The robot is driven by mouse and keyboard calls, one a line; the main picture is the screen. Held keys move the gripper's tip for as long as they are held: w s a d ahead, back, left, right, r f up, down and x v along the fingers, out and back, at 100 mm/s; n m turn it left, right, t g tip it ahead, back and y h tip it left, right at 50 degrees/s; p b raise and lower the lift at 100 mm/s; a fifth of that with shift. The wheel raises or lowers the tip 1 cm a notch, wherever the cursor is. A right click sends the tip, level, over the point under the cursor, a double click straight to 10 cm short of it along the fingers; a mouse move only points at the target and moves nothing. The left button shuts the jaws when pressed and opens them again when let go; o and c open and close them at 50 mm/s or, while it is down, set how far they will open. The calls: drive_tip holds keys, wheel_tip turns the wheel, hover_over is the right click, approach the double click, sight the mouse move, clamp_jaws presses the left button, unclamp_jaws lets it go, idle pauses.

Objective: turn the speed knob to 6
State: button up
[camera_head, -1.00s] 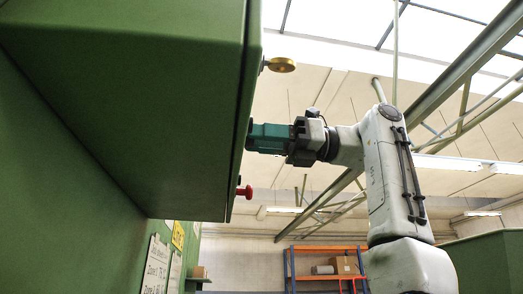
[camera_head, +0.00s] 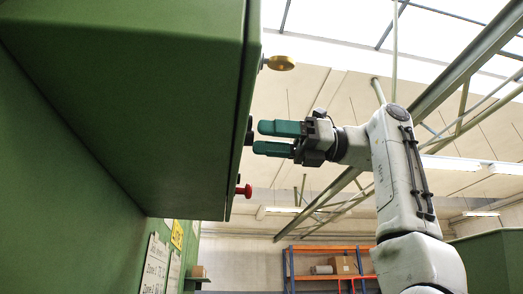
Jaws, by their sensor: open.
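My gripper (camera_head: 262,138) is open, its two green fingers one above the other and pointing left at the panel edge of the green machine (camera_head: 130,105). A small dark knob (camera_head: 249,131) sticks out from the panel just left of the fingertips. A short gap shows between them and the knob. The knob is seen from the side, so its dial marks and setting are hidden. I cannot tell from this view whether it is the speed knob.
A yellow knob-like part (camera_head: 280,63) sticks out above, and a red button (camera_head: 243,191) sticks out below on the same panel. An orange shelf (camera_head: 328,262) with boxes stands far behind. The space right of the panel is free around my gripper.

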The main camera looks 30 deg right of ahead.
drive_tip(key=v, duration=0.9)
idle(0.3)
